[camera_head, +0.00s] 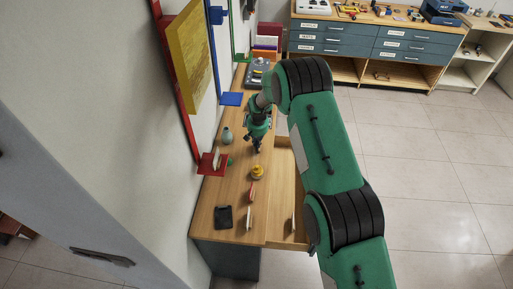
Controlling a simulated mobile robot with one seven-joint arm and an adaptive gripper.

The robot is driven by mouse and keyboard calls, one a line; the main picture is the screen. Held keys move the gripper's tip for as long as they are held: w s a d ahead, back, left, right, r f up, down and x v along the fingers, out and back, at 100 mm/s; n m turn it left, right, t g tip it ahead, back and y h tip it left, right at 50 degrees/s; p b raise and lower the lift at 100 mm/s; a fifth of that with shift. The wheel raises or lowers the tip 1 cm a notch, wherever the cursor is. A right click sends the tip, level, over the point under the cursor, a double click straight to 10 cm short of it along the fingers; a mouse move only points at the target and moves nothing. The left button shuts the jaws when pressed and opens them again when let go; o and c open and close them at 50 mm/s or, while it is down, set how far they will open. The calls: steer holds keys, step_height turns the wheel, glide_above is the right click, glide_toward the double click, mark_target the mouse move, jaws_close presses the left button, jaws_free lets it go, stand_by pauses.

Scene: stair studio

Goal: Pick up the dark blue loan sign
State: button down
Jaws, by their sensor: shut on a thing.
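My gripper (258,148) points down over the wooden bench top (208,192), between the grey-green vase and the yellow pot. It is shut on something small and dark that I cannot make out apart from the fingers. I cannot pick out the dark blue loan sign for sure in this view; the gripper and arm hide part of the bench. A flat, nearly black piece (224,217) lies at the near left of the bench, apart from the gripper. I cannot read any marking on it.
A yellow pot (257,172), a red item (252,193) and a thin pale upright piece (249,217) stand near the gripper. A grey-green vase (227,135) is left. A red wall shelf (206,169) juts out. An open drawer (282,210) lies right.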

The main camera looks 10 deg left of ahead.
step_height(320, 180, up, 10)
stand_by(1.0)
stand_by(0.5)
